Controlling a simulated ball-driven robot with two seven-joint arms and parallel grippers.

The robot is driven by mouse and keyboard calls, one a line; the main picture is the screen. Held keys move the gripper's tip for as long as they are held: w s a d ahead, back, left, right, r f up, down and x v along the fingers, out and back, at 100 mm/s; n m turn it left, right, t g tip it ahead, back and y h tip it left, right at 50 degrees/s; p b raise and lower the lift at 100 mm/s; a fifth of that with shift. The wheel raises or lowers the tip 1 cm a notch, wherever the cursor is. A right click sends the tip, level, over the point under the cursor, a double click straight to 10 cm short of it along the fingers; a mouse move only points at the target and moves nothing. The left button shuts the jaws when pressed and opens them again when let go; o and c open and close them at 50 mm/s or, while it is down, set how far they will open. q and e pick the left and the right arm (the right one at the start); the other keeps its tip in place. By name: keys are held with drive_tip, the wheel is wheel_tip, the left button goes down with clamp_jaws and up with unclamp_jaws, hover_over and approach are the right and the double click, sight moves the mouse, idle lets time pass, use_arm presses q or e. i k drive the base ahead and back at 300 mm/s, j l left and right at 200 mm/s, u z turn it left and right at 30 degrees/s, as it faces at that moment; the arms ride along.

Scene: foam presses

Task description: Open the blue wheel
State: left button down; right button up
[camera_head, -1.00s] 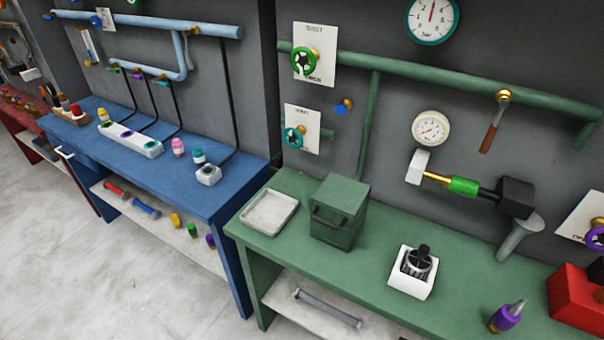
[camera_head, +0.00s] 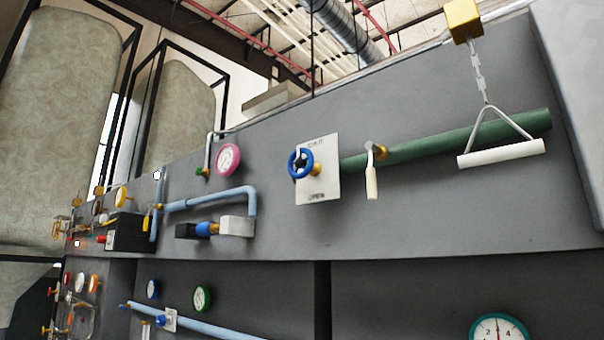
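A blue wheel (camera_head: 301,163) is mounted on a white plate (camera_head: 319,172) high on the grey wall, at the left end of a green pipe (camera_head: 460,140). The plate has lettering above and below the wheel; the lower word looks like "OPEN". A smaller blue knob (camera_head: 161,320) sits on a small white plate on the lower light-blue pipe. Neither of my grippers is in view, and nothing touches the blue wheel.
A white pull handle (camera_head: 501,153) hangs on a chain from a yellow block (camera_head: 463,19) right of the wheel. A cream-handled lever (camera_head: 372,180) hangs at the green pipe. A pink gauge (camera_head: 228,159) and light-blue pipes (camera_head: 215,199) are to the left.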

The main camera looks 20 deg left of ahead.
sight(301, 164)
drive_tip(key=i+j+z, duration=0.1)
drive_tip(key=j+z, duration=0.15)
drive_tip(key=j, duration=0.45)
drive_tip(key=j+z, duration=0.3)
drive_tip(key=j, duration=0.45)
